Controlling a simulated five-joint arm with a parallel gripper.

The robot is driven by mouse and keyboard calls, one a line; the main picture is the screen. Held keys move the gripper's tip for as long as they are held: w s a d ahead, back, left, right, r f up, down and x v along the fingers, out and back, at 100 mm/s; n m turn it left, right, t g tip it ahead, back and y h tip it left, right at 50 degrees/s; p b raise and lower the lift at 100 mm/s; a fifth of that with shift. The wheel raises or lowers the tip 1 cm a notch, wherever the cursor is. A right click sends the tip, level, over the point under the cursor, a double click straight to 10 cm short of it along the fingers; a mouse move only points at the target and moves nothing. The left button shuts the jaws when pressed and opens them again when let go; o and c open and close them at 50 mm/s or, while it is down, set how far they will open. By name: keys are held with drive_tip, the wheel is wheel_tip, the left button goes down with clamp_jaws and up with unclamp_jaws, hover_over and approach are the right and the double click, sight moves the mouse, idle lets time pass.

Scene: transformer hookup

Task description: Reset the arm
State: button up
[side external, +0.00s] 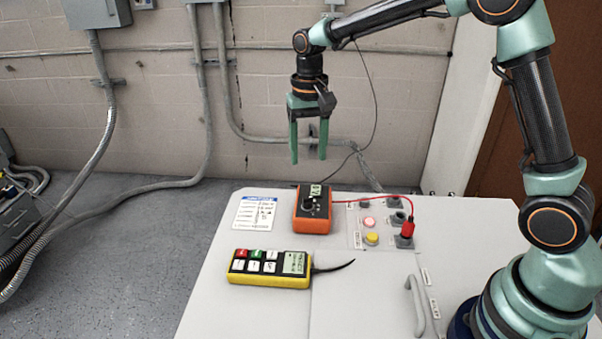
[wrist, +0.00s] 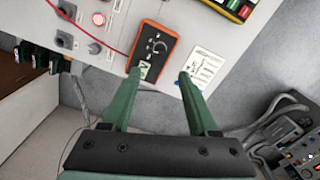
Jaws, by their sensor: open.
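My gripper (side external: 308,150) hangs pointing down above the back edge of the white bench, with its two green fingers apart and nothing between them. In the wrist view my gripper (wrist: 160,75) is also open and empty. An orange multimeter (side external: 313,209) lies on the bench below and in front of it; it also shows in the wrist view (wrist: 155,49) beyond the fingertips. A red lead runs from the meter to a red plug (side external: 407,229) seated at a socket on the panel at right. A thin dark cable hangs behind my gripper.
A yellow handheld controller (side external: 270,266) with a dark stub lies at the front of the white bench (side external: 240,310). A printed card (side external: 256,213) lies left of the meter. A pink-red button (side external: 368,221) and yellow button (side external: 372,239) sit on the panel. Wall conduits run behind.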

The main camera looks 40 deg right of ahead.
drive_tip(key=shift+r, duration=0.15)
drive_tip(key=s+d+r+n+t, duration=0.1)
drive_tip(key=s+r+n+t, duration=0.1)
drive_tip(key=s, duration=0.6)
drive_tip(key=s+d+r+n+t, duration=0.2)
drive_tip(key=s+r, duration=0.3)
drive_tip(key=s, duration=0.4)
drive_tip(key=shift+s+n+t, duration=0.2)
drive_tip(key=shift+n+t, duration=0.4)
drive_tip(key=shift+t, duration=0.2)
